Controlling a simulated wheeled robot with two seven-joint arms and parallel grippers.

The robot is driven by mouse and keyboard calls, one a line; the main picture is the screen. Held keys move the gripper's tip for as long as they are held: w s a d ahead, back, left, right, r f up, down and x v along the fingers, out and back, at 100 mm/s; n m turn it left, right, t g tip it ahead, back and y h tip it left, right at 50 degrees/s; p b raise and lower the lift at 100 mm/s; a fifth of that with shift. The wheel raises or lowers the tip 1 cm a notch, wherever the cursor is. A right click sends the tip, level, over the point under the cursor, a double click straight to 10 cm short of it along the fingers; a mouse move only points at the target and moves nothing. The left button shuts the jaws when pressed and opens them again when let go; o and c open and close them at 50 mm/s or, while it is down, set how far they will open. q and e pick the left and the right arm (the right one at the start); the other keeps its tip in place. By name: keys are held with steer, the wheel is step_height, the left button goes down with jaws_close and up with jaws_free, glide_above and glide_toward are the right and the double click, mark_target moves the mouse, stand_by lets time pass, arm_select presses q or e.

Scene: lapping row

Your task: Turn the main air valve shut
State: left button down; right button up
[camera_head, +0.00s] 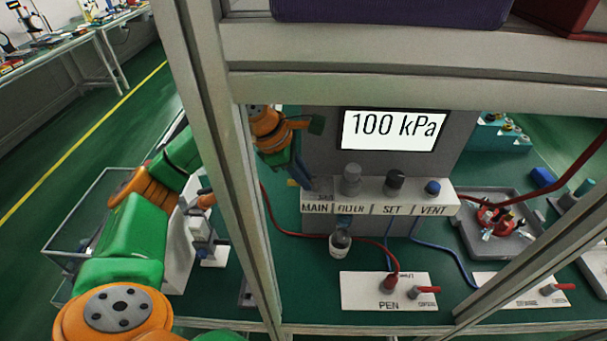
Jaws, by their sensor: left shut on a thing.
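The main air valve's place is above the MAIN label (315,208), at the strip's left end. My left gripper (304,183) reaches down there from behind the frame post and is shut on the main air valve's handle, which it mostly hides. The handle's angle cannot be told. The display (393,130) reads 100 kPa. My right gripper is not in view.
Grey frame posts (222,150) and a crossbar (420,52) stand close in front. Grey, black and blue knobs (432,187) line the strip. A grey tray (512,248) with red parts lies right.

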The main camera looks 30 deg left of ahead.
mark_target(314, 188)
arm_select(q)
steer(key=n, duration=0.1)
steer(key=n+y, duration=0.1)
steer(key=n, duration=0.1)
steer(key=d+n+y+b, duration=0.1)
steer(key=shift+s+n+t, duration=0.25)
steer(key=shift+n+t, duration=0.15)
steer(key=n+y, duration=0.1)
steer(key=n, duration=0.1)
steer(key=d+n+y, duration=0.1)
steer(key=n, duration=0.1)
steer(key=shift+s+r+n+b, duration=0.1)
steer(key=shift+n+b, duration=0.2)
steer(key=shift+b, duration=0.1)
steer(key=n, duration=0.1)
steer(key=n+y, duration=0.1)
steer(key=shift+d+r+n+g+p, duration=0.15)
steer(key=shift+d+n+g+p, duration=0.05)
steer(key=shift+n+g+p, duration=0.1)
steer(key=n, duration=0.1)
steer(key=n+y+p, duration=0.1)
steer(key=n, duration=0.1)
steer(key=shift+d+g+p, duration=0.25)
steer(key=shift+g+p, duration=0.05)
steer(key=shift+w+d+n+y+p, duration=0.15)
steer(key=shift+w+n+y+p, duration=0.25)
steer(key=shift+n, duration=0.3)
steer(key=shift+s+g, duration=0.15)
steer(key=shift+g, duration=0.15)
